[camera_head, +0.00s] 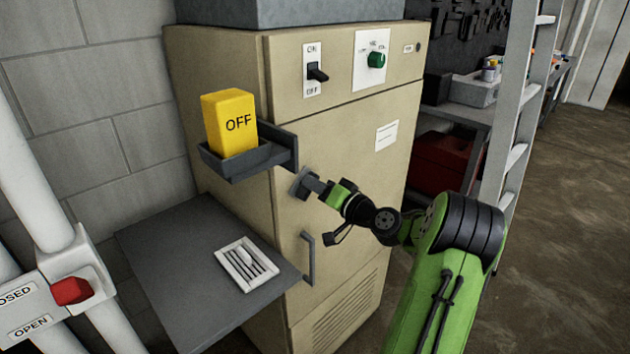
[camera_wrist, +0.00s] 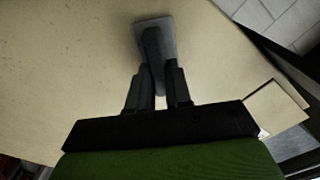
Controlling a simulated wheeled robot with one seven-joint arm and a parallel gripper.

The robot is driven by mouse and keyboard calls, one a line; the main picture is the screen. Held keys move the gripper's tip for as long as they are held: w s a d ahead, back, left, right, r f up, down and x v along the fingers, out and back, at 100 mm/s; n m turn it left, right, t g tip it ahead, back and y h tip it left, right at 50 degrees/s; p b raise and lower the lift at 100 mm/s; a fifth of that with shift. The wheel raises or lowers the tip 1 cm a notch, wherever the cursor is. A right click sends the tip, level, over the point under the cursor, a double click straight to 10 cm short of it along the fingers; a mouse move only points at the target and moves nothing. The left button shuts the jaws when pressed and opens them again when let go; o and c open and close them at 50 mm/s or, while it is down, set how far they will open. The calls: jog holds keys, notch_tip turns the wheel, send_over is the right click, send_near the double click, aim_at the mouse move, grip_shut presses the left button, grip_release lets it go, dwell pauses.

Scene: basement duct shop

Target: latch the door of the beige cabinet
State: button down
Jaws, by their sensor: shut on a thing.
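The beige cabinet (camera_head: 345,140) stands in the middle of the head view, its door looking flush with the frame. A grey latch (camera_head: 303,182) is on the door near its left edge, below the shelf bracket. My gripper (camera_head: 322,188) reaches it from the right and is shut on the latch's handle. In the wrist view the latch's grey plate (camera_wrist: 154,35) lies against the beige door, and its dark handle runs between the fingers of my gripper (camera_wrist: 158,90). A grey pull handle (camera_head: 308,258) is lower on the door. The fingertips partly hide the latch.
A small grey tray (camera_head: 237,168) with a yellow OFF block (camera_head: 229,122) juts out left of the latch. A grey side shelf (camera_head: 180,262) holds a white slotted tray (camera_head: 246,264) below. A ladder (camera_head: 520,110) stands at right; open floor lies beyond it.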

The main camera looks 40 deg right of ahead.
jog(key=shift+d+f+m+p, duration=0.15)
jog(key=shift+m+p, duration=1.25)
jog(key=shift+m, duration=0.75)
jog(key=shift+f+m+p, duration=0.15)
jog(key=shift+m+p, duration=1.25)
jog(key=shift+m, duration=0.75)
jog(key=shift+f, duration=0.1)
jog(key=c, duration=1)
grip_release()
jog(key=shift+c, duration=0.2)
jog(key=s, duration=1.5)
jog(key=shift+s+d+b, duration=0.25)
jog(key=shift+s+b, duration=0.1)
jog(key=shift+s, duration=0.05)
